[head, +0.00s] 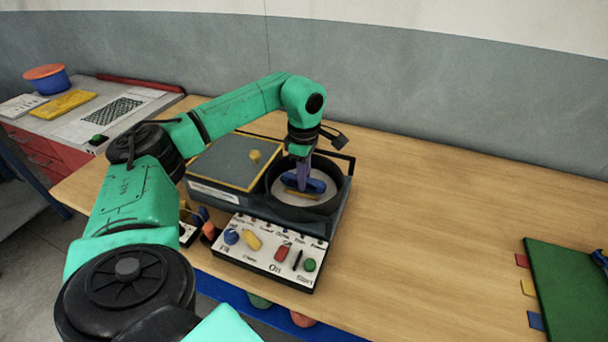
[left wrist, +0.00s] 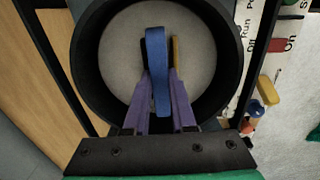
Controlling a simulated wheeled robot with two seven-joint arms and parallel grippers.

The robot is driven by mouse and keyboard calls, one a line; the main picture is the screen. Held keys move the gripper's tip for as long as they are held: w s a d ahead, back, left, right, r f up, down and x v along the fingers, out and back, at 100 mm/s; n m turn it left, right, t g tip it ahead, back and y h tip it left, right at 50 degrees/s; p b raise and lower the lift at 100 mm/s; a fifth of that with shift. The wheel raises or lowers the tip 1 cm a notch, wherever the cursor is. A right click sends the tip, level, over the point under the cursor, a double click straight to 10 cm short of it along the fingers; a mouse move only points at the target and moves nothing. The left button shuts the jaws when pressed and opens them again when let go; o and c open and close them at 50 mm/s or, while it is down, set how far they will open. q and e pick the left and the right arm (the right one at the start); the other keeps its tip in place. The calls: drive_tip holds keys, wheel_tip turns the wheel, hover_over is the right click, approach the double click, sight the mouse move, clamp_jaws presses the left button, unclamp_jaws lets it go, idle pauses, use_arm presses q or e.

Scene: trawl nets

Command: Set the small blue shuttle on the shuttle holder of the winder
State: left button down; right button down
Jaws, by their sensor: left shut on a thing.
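The small blue shuttle (head: 316,186) is between the purple fingers of my left gripper (head: 303,180), which is shut on it. The shuttle is inside the round black bowl (head: 334,196) of the winder, over a pale disc. In the left wrist view the blue shuttle (left wrist: 157,60) stretches away from the fingers of my left gripper (left wrist: 161,92), above the pale disc (left wrist: 205,65). A yellow bar (left wrist: 175,52), which may be part of the shuttle holder, lies just beside it. I cannot tell whether the shuttle touches the bar or disc. My right gripper is out of view.
A control panel (head: 265,262) with coloured knobs and switches fronts the winder. A yellow-edged plate (head: 222,163) with a yellow knob is left of the bowl. A green board (head: 570,290) lies at the right. The wooden table (head: 430,190) between is clear.

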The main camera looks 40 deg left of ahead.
use_arm(q)
drive_tip(key=shift+f, duration=0.2)
drive_tip(key=c, duration=0.7)
unclamp_jaws()
drive_tip(key=shift+o, duration=0.2)
wheel_tip(320, 180, up, 8)
drive_tip(key=shift+w+r+b, duration=0.1)
drive_tip(key=shift+b, duration=0.4)
wheel_tip(320, 180, up, 6)
drive_tip(key=p, duration=0.2)
drive_tip(key=shift+r, duration=0.15)
